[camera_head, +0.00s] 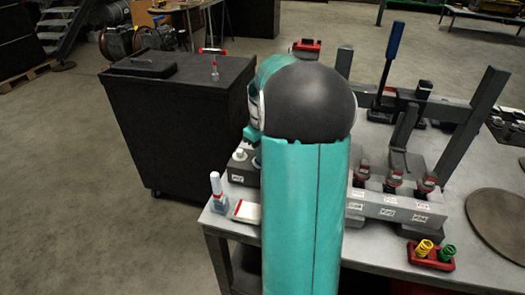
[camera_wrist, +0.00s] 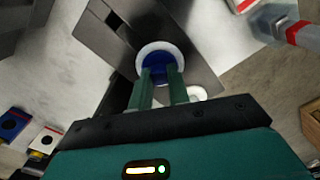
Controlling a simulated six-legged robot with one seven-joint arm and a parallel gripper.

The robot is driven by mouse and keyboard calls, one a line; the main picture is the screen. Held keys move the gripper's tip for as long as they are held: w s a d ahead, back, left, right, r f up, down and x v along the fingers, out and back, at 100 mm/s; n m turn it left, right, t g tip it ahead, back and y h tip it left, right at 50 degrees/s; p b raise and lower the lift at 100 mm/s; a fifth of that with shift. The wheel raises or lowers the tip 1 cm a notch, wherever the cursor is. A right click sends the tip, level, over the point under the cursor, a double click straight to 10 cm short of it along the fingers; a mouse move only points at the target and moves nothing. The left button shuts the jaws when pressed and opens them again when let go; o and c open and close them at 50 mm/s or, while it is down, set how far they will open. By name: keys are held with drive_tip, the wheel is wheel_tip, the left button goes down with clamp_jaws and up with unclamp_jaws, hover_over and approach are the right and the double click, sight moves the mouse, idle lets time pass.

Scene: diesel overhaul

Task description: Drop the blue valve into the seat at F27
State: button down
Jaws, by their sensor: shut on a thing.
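The blue valve (camera_wrist: 160,66) shows in the wrist view as a blue disc with a white ring around it, over a dark block (camera_wrist: 110,32). My gripper (camera_wrist: 163,78) has both green fingers at the blue disc and is shut on it. In the head view my arm covers most of the gripper and valve; the dark block (camera_head: 243,176) stands at the table's left edge, just left of my arm. I cannot tell whether the valve is clear of the block. A grey block with white labels (camera_head: 393,207) stands right of my arm; its labels are too small to read.
A white-topped bottle-like part (camera_head: 216,188) and a white box with red edges (camera_head: 246,211) stand near the table edge. A red tray (camera_head: 431,262) holds yellow and green springs. A tall blue handle (camera_head: 394,52) and grey uprights rise at the back right. A black cabinet (camera_head: 180,120) stands left.

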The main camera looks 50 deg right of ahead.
drive_tip(key=c, duration=0.9)
unclamp_jaws()
drive_tip(key=shift+o, duration=0.2)
drive_tip(key=shift+r, duration=0.1)
drive_tip(key=shift+r, duration=3.9)
